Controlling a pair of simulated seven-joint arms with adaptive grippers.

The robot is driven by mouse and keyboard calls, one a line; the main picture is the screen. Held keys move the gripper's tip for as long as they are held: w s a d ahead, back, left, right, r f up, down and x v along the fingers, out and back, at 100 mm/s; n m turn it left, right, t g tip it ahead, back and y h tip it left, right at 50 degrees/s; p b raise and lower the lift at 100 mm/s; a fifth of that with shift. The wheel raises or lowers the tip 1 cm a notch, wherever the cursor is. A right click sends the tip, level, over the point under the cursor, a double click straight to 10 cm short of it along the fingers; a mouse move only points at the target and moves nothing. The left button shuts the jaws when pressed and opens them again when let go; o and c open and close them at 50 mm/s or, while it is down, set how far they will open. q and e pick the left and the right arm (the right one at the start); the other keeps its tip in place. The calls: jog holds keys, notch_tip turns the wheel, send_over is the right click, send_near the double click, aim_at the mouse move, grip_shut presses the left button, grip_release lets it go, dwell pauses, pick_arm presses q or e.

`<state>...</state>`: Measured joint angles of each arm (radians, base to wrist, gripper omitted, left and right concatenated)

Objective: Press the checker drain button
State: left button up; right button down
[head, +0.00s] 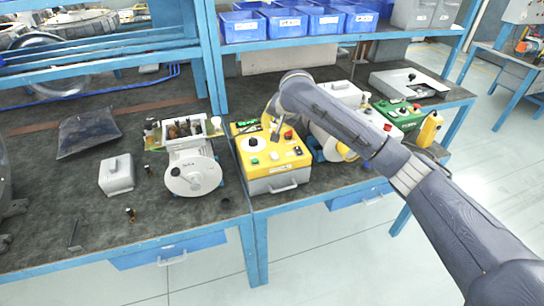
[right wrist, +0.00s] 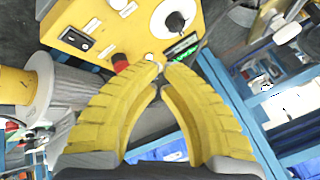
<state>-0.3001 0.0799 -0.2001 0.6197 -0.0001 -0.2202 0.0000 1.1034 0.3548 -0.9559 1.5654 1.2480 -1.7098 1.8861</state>
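The checker (head: 282,165) is a yellow-topped box with a grey front and handle near the bench's front edge. Its top carries a black knob on a white dial (head: 253,142), a green button (head: 254,161) and a red button (head: 289,135). My right gripper (head: 274,128) is over the back of this top. In the right wrist view its yellow fingers (right wrist: 162,68) come together at the tips, with nothing seen between them. The panel shows the red button (right wrist: 120,62), black knob (right wrist: 175,22) and black switch (right wrist: 75,39). I cannot tell which button is drain, or whether the tips touch the panel.
A white round-faced device (head: 193,175) stands left of the checker, with a grey block (head: 117,174) beyond it. A green box (head: 401,113) with buttons sits at right. Blue bins (head: 285,24) line the shelf above.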

dwell(0.3)
jog(key=shift+f, duration=4.4)
jog(key=shift+f, duration=0.25)
jog(key=shift+f, duration=0.2)
jog(key=shift+f, duration=0.45)
jog(key=shift+r, duration=0.85)
jog(key=shift+r, duration=0.1)
jog(key=shift+r, duration=2.4)
